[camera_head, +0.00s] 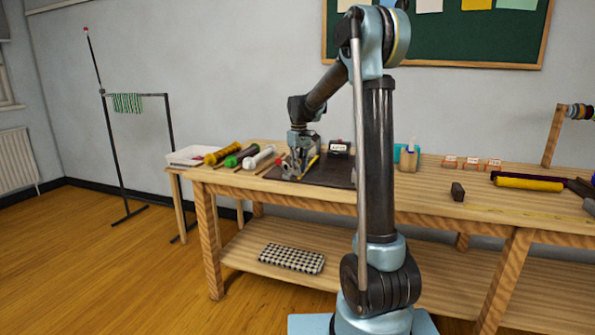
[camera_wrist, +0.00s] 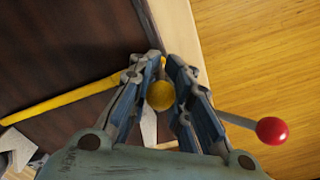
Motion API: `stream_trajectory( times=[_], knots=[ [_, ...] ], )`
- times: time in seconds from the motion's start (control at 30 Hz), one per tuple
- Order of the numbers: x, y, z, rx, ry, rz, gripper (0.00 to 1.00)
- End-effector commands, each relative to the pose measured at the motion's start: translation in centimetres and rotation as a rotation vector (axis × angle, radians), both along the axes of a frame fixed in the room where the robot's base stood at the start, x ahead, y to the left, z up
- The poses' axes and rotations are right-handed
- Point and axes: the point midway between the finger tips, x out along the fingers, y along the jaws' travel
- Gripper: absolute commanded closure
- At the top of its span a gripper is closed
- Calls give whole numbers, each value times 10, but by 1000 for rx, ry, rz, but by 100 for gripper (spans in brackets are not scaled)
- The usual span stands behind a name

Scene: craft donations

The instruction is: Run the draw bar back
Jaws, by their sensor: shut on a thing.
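My gripper (camera_head: 297,168) is low over the front edge of a dark mat (camera_head: 333,176) on the wooden table. In the wrist view, its two fingers (camera_wrist: 162,62) are closed around a round yellow knob (camera_wrist: 161,95), with the mat (camera_wrist: 65,50) beyond. A thin grey rod with a red ball end (camera_wrist: 272,130) sticks out to the right of the fingers, over the floor. Its inner end is hidden behind a finger. I cannot tell whether the knob or this rod belongs to the draw bar. A yellow strip (camera_wrist: 60,103) lies across the mat.
A dark block (camera_head: 458,192) sits to the right. Floor shows beyond the table edge (camera_wrist: 183,35).

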Motion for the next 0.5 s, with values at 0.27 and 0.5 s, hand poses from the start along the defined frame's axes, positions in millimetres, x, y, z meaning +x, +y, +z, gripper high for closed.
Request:
stream_trajectory(
  times=[0.27, 0.5],
  knots=[
    [5, 4, 2, 6, -8, 2, 100],
    [5, 4, 2, 6, -7, 3, 60]
  ],
)
